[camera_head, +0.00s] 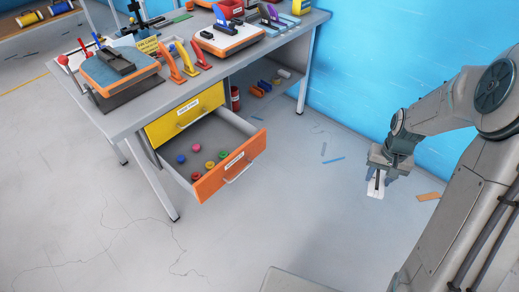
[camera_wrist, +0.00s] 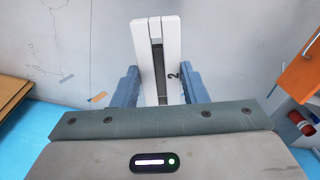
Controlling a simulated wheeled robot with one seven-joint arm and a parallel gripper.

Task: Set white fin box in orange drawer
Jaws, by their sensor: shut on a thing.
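The white fin box (camera_wrist: 171,60) is a long white block with a slot along it and a dark "2" on its side. My gripper (camera_wrist: 158,88) is shut on it, with a blue finger on each side. In the head view, my gripper (camera_head: 382,172) holds the white fin box (camera_head: 375,190) in the air at right, apart from the bench. The orange drawer (camera_head: 231,167) is pulled open below the yellow drawer (camera_head: 185,112). Several coloured round pieces (camera_head: 195,148) lie inside it. The drawer stands to the left of my gripper. An orange panel also shows at right in the wrist view (camera_wrist: 300,75).
The workbench (camera_head: 130,112) carries tools, clamps and boards. A red can (camera_head: 235,98) and small coloured pieces stand below it. Blue strips (camera_head: 333,160) and an orange-brown piece (camera_head: 428,197) lie on the floor. The floor between drawer and gripper is mostly clear. A blue wall stands behind.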

